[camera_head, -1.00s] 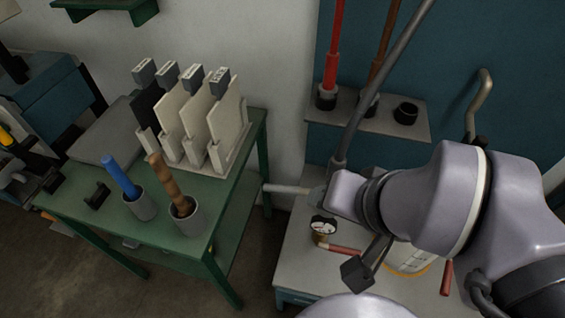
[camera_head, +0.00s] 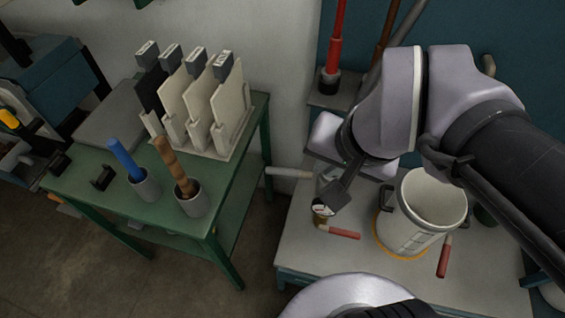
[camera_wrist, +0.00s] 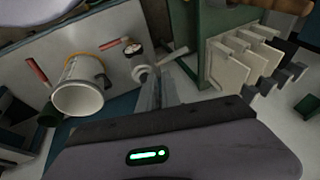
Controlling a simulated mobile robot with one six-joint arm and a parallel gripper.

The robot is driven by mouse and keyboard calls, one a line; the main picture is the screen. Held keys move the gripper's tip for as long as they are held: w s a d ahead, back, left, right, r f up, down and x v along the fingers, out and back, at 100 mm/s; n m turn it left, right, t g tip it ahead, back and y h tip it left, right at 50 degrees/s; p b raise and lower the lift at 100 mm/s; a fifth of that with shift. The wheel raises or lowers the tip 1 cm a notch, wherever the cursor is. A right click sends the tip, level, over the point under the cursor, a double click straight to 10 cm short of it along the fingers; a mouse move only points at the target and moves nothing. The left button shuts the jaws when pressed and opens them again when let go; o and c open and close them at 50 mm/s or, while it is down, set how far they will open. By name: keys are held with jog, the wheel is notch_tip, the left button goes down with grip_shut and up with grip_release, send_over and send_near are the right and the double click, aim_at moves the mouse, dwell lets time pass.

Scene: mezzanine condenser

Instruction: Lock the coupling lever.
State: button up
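Two short red handles could be the coupling lever; I cannot tell which. One red handle (camera_head: 338,232) lies beside the gauge (camera_head: 322,210); it also shows in the wrist view (camera_wrist: 111,44). The other red handle (camera_head: 444,257) is beside the white pot (camera_head: 425,215), and shows in the wrist view (camera_wrist: 37,70). A pale rod (camera_head: 288,172) sticks out left over the bench edge, from a round fitting (camera_wrist: 143,73). My gripper (camera_wrist: 159,88) is above the bench near the gauge and fitting, its fingers together with no visible gap, holding nothing visible.
The grey bench (camera_head: 300,250) has an orange ring under the pot. A green table (camera_head: 110,205) to the left carries upright pale plates (camera_head: 200,105) and cups with blue and brown handles. A gap of floor separates them. A red pole (camera_head: 333,45) stands behind.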

jog(key=w+a, duration=0.1)
jog(key=w, duration=0.1)
jog(key=w+a+g+p, duration=0.1)
jog(key=w, duration=0.2)
jog(key=w+a+g+h, duration=0.1)
jog(key=w+a, duration=0.1)
jog(key=shift+w+p, duration=0.2)
jog(key=shift+p, duration=0.2)
grip_shut()
jog(key=h+p, duration=0.1)
jog(key=h, duration=0.1)
send_over(279, 170)
jog(key=a, duration=0.2)
jog(key=f, duration=0.3)
jog(key=shift+s+d+f+g, duration=0.15)
jog(key=shift+s+f+g, duration=0.1)
jog(key=shift+s+g, duration=0.05)
jog(key=b+x, duration=0.1)
jog(key=x, duration=0.3)
jog(key=b+x, duration=0.2)
jog(key=x, duration=0.2)
jog(key=s+b+x, duration=0.1)
jog(key=b+x, duration=0.1)
jog(key=x, duration=0.3)
jog(key=shift+s, duration=0.15)
jog(key=shift+s+f, duration=0.15)
jog(key=shift+f, duration=0.35)
